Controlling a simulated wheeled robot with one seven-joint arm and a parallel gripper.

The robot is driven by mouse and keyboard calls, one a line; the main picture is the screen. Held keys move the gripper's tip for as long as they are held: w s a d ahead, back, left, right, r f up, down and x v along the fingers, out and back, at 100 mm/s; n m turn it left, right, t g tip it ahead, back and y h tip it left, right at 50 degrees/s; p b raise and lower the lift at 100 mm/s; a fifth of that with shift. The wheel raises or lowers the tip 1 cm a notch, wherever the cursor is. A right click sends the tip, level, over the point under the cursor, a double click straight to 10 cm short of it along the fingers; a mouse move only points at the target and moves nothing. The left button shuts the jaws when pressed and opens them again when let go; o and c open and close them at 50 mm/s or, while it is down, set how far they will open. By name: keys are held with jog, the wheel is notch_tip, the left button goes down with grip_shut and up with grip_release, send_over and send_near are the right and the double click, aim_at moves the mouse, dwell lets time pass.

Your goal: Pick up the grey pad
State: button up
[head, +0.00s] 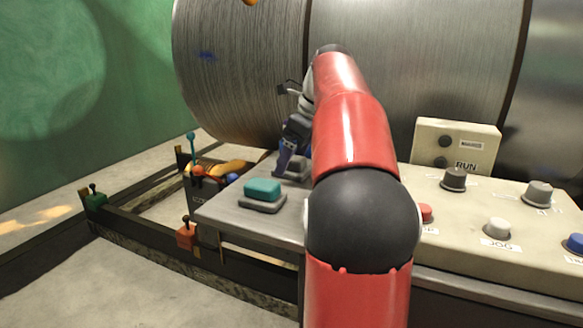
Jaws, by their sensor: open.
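A grey pad (298,168) lies towards the back of the grey metal table, mostly hidden behind my gripper and arm. My gripper (283,171) is open, with its dark blue fingers pointing down at the pad's left side. I cannot tell whether the fingers touch it or stand around it. A teal pad (262,188) sits on a flat grey base (262,204) nearer the table's front left, apart from my gripper.
A beige control panel (455,216) with several knobs and buttons fills the right side. A large metal drum (240,80) stands behind. Levers with coloured blocks (187,235) stand left of the table (225,211). Its front left surface is clear around the teal pad.

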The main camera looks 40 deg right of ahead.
jog(key=shift+w+a+f, duration=0.15)
jog(key=shift+w+f, duration=0.05)
jog(key=shift+f, duration=0.35)
jog(key=c, duration=1.1)
jog(key=shift+r, duration=0.1)
jog(key=shift+r, duration=4.95)
